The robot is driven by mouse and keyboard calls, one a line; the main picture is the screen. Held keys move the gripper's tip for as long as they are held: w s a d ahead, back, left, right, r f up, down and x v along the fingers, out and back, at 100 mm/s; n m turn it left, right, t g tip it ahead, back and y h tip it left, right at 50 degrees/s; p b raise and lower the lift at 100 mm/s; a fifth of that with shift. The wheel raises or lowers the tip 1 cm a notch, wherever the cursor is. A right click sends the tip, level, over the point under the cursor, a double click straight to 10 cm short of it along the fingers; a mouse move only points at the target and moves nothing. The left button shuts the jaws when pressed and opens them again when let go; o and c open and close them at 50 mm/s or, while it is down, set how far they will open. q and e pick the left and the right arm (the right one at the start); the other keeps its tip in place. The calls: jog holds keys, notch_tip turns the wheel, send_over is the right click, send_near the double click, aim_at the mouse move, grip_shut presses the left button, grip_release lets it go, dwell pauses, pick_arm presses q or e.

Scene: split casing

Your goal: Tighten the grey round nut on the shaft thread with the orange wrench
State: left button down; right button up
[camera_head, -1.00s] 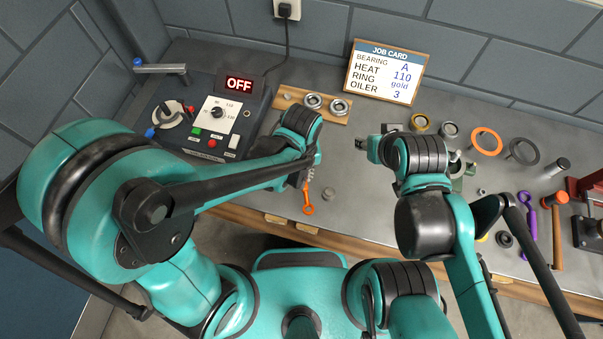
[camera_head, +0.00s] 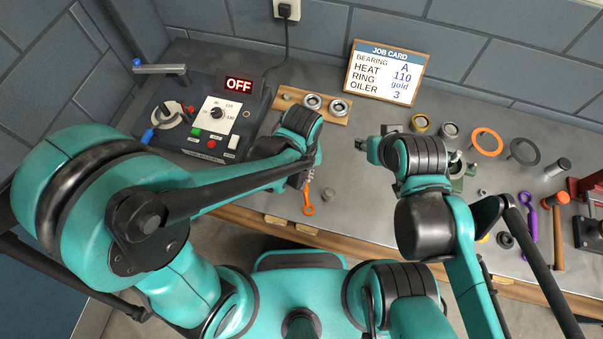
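The orange wrench (camera_head: 308,205) shows below my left gripper (camera_head: 306,178), close to the bench's front edge, ring end toward me. Its upper end meets the gripper's dark fingers, but I cannot see whether they grip it. My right gripper (camera_head: 362,144) points left over the middle of the bench. Its fingertips are too small to read, and no object shows in it. A green casing part (camera_head: 458,182) is partly hidden behind my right arm. I cannot make out the shaft thread or the grey round nut on it. A small grey round piece (camera_head: 328,194) lies right of the wrench.
A heater box (camera_head: 237,117) reading OFF stands at the left. A wooden board (camera_head: 325,112) with bearings lies behind my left gripper. Rings (camera_head: 486,141), a purple wrench (camera_head: 530,228) and a hammer (camera_head: 557,235) lie at the right. Bare bench shows between my grippers.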

pick_arm(q)
jog(key=shift+d, duration=0.15)
jog(key=shift+r, duration=0.15)
dwell(0.4)
jog(key=shift+r+p, duration=0.55)
jog(key=shift+r, duration=0.1)
jog(key=shift+r+p, duration=1.55)
jog(key=shift+r, duration=0.45)
jog(key=shift+f, duration=0.1)
